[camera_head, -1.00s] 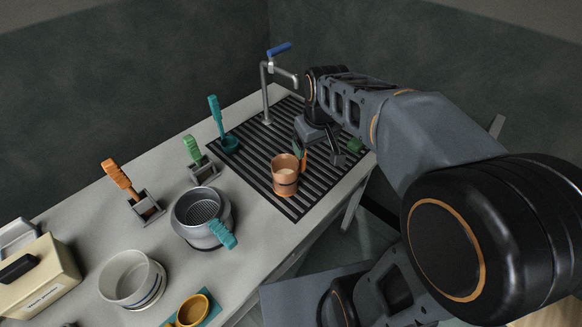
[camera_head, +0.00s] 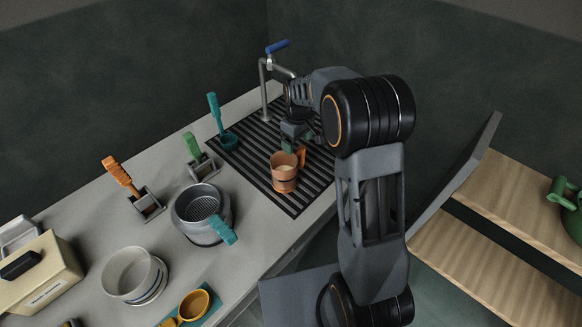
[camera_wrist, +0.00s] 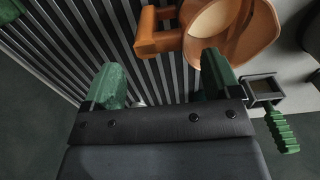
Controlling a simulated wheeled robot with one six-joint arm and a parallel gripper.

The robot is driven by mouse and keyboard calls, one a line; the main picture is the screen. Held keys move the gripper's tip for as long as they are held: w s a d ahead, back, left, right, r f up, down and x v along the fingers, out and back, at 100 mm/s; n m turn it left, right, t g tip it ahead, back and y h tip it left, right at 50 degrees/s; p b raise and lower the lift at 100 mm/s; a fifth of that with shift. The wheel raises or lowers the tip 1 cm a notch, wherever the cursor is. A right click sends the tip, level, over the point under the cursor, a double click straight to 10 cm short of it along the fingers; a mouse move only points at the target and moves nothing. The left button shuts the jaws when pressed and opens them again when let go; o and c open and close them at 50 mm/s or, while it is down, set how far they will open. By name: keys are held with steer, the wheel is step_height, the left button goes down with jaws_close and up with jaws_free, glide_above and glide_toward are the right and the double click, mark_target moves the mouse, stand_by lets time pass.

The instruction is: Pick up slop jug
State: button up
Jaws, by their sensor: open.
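The slop jug looks to be the orange-brown jug (camera_head: 284,181), standing upright on the slatted drain grate with pale contents showing at its mouth. Its handle is on the right side in the head view. In the wrist view the jug (camera_wrist: 240,50) is at the upper right and its handle (camera_wrist: 150,42) points left. My gripper (camera_wrist: 162,75) is open, with its green fingers apart and nothing between them. The handle lies just beyond the gap between the fingertips. In the head view my gripper (camera_head: 290,142) is just behind the jug, partly hidden by my arm.
A tap (camera_head: 266,85) rises behind the grate (camera_head: 262,178). A wooden shelf (camera_head: 470,262) is at right.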

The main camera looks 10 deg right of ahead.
mark_target(299, 150)
steer(key=shift+s+d+f+p, duration=0.15)
steer(key=shift+f+p, duration=0.15)
steer(key=shift+f, duration=1.4)
steer(key=shift+s+d+f+p, duration=0.1)
steer(key=shift+f+p, duration=0.15)
steer(key=shift+f, duration=1.4)
steer(key=shift+c, duration=0.2)
jaws_close()
